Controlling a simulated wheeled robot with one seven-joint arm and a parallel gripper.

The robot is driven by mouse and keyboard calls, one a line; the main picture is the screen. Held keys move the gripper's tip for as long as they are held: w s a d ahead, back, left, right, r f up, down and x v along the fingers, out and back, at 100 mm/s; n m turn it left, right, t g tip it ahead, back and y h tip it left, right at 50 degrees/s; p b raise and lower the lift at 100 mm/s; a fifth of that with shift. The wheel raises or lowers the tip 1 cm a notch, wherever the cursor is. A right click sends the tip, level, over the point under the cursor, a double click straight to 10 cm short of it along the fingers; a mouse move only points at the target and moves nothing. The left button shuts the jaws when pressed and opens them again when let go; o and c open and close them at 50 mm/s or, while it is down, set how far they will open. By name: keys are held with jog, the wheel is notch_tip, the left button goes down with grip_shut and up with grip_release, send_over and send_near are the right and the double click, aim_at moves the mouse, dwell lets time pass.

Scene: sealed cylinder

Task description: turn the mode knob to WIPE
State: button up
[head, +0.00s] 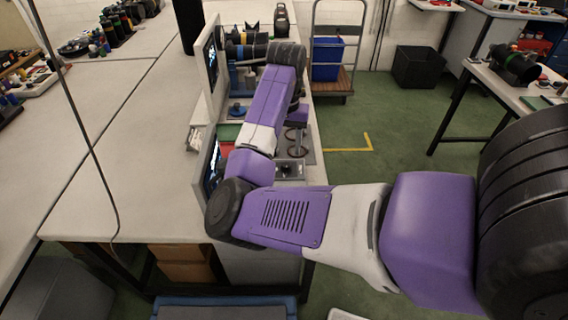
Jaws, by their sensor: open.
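A grey control panel (308,157) lies along the right edge of the long white bench, partly under my arm. A small dark knob-like part (291,167) stands on a pale plate near its front end. It may be the mode knob, but its pointer and any WIPE label are too small to read. My purple and white arm reaches over the panel and bends down at the far wrist. My gripper (297,139) is small and partly hidden at the panel's right side, a little beyond the dark knob. It looks open and empty; contact with the panel cannot be told.
Two upright screens (212,168) stand along the panel's left side. A blue round part (237,111) and dark cylindrical equipment (244,46) sit farther back. A trolley (335,60) with a blue bin stands beyond the bench.

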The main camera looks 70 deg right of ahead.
aim_at(286, 164)
notch_tip(286, 164, down, 7)
jog(key=shift+f, duration=0.1)
dwell(0.3)
jog(key=shift+d, duration=0.1)
grip_shut()
